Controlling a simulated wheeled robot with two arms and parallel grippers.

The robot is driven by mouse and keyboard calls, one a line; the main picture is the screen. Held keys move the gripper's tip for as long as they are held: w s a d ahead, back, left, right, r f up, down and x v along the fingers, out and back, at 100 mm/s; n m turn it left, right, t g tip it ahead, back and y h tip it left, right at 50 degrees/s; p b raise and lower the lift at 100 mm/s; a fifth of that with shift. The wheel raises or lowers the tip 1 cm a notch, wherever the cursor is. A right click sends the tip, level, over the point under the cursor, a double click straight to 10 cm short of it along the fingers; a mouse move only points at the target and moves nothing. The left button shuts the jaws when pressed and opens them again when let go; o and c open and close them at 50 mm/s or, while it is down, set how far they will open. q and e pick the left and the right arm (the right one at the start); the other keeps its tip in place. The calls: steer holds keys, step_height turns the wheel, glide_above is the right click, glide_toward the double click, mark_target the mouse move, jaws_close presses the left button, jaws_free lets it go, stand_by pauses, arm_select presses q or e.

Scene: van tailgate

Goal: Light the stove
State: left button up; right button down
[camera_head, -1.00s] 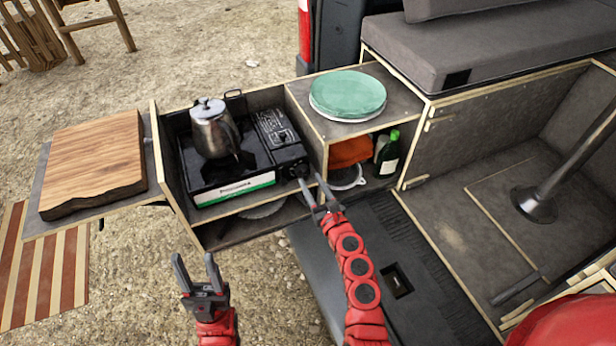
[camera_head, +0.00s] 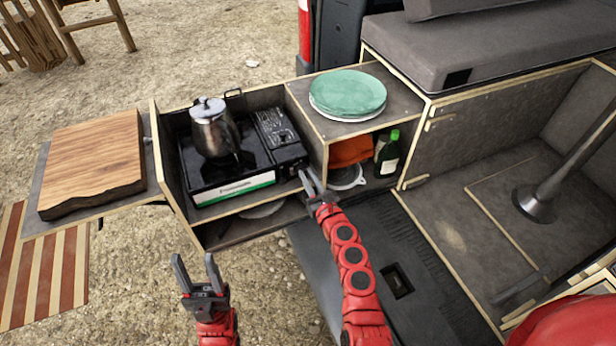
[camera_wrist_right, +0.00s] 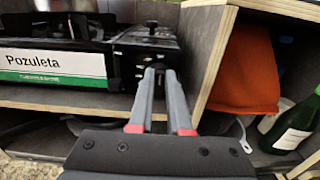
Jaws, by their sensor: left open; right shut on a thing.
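The black camping stove (camera_head: 225,178) sits in the pull-out box, with a metal kettle (camera_head: 214,128) on its burner. Its control side (camera_head: 280,140) is at the right end. My right gripper (camera_head: 306,178) is at the front right corner of the stove. In the right wrist view my right gripper (camera_wrist_right: 163,80) has its fingers close together at the stove's front panel, shut on the stove's knob, which the fingers mostly hide. No flame can be made out under the kettle. My left gripper (camera_head: 195,272) is open and empty, low in front of the box, over the ground.
A wooden divider (camera_wrist_right: 212,60) stands just right of my right gripper. Beyond it are an orange cloth (camera_head: 350,151) and a green bottle (camera_head: 388,155). Green plates (camera_head: 347,93) lie on top. A cutting board (camera_head: 93,163) rests on the left shelf.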

steer(key=shift+n, duration=0.3)
steer(key=shift+n+b, duration=0.5)
steer(key=shift+n, duration=0.1)
steer(key=n+b, duration=0.5)
steer(key=n, duration=0.2)
steer(key=f+n+b, duration=0.1)
steer(key=n+b, duration=0.3)
steer(key=n, duration=0.4)
steer(key=a+f+n+b, duration=0.1)
steer(key=n+b, duration=0.4)
steer(key=n, duration=0.2)
steer(key=shift+s+a+f+b, duration=0.1)
steer(key=shift+s+f+b, duration=0.1)
steer(key=shift+b, duration=0.1)
steer(key=shift+n, duration=0.3)
steer(key=c, duration=0.9)
jaws_free()
steer(key=shift+o, duration=0.2)
